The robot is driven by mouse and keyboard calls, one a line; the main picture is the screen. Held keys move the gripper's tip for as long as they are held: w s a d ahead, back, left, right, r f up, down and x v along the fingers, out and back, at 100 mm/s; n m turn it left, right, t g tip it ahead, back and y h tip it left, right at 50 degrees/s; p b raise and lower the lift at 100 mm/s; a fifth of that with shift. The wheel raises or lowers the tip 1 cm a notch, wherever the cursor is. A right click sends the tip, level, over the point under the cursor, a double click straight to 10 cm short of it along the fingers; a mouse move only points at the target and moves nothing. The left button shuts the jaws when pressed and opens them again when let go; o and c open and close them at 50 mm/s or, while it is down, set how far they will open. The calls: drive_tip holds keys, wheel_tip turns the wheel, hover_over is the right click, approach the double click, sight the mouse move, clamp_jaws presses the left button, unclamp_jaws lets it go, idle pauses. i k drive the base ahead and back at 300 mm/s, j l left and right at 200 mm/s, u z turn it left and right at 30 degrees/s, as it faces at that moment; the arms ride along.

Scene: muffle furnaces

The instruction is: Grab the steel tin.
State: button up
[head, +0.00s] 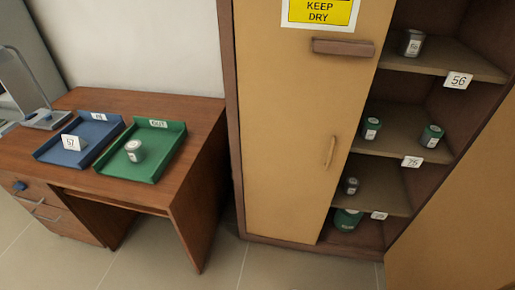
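Several small labelled tins are in view. One grey, metallic-looking tin (413,43) stands on the top visible shelf of the open cabinet. A pale tin with a label (134,151) stands in the green tray marked OUT on the desk. A small dark grey tin (351,186) stands on a lower shelf. I cannot tell for certain which of these is the steel tin. My gripper is not in view.
Green tins (371,129) and (432,136) share the middle shelf; another green container (347,219) is at the bottom. Numbered cards mark shelf edges. The cabinet door (290,120) is shut on the left. A blue tray (80,140) lies on the desk (195,135). Floor is clear in front.

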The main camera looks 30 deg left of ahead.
sight(134, 148)
drive_tip(key=u, duration=2.05)
drive_tip(key=i+j, duration=1.05)
drive_tip(key=i, duration=0.2)
drive_tip(key=i+j+u, duration=0.1)
drive_tip(key=i+j, duration=0.45)
drive_tip(key=i, duration=0.1)
